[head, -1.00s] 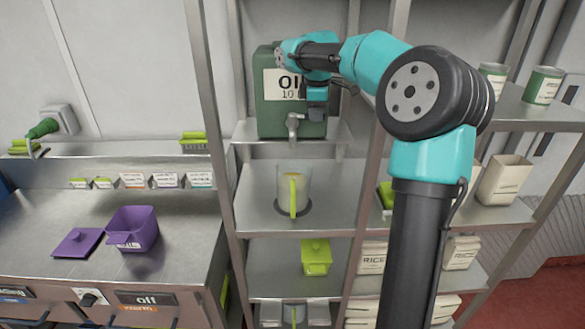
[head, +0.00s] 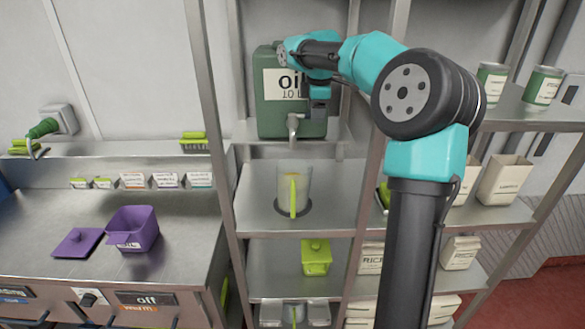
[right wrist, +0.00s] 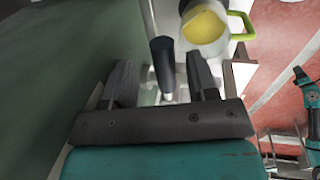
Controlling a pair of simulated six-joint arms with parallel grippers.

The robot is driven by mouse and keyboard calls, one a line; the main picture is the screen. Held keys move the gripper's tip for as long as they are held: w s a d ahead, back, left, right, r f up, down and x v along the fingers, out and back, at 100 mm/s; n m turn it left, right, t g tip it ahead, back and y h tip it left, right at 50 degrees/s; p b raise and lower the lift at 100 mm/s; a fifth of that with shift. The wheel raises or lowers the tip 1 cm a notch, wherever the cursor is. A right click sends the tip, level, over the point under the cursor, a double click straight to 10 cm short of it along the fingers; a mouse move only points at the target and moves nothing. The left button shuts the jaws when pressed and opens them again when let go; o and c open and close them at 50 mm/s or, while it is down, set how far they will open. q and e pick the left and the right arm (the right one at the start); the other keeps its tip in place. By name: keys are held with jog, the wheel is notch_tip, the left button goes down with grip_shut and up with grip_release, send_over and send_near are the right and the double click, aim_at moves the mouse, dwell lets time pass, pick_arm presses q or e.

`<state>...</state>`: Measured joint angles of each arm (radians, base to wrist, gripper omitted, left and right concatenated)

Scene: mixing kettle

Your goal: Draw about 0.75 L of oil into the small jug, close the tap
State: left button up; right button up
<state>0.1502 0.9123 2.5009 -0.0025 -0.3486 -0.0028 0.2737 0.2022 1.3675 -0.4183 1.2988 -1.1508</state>
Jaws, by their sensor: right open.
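The green oil can (head: 272,118) stands on the upper shelf, with a grey tap (head: 292,126) low on its front. The small jug (head: 304,184), clear with a lime handle, stands upright on the shelf below the tap. In the right wrist view yellow oil shows inside the jug (right wrist: 204,27); its exact level I cannot read. My right gripper (head: 318,108) is at the tap, in front of the can. In the right wrist view its open fingers (right wrist: 163,78) stand either side of the dark tap lever (right wrist: 162,62). My left gripper is out of view.
Metal shelf posts (head: 212,160) flank the can and jug. A lime lidded pot (head: 316,258) sits on the shelf below. A purple container (head: 133,230) and its lid (head: 77,243) are on the left counter.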

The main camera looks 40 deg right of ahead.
notch_tip(320, 180, up, 7)
jog(key=s, duration=0.1)
jog(key=shift+a, duration=0.45)
jog(key=shift+f, duration=0.15)
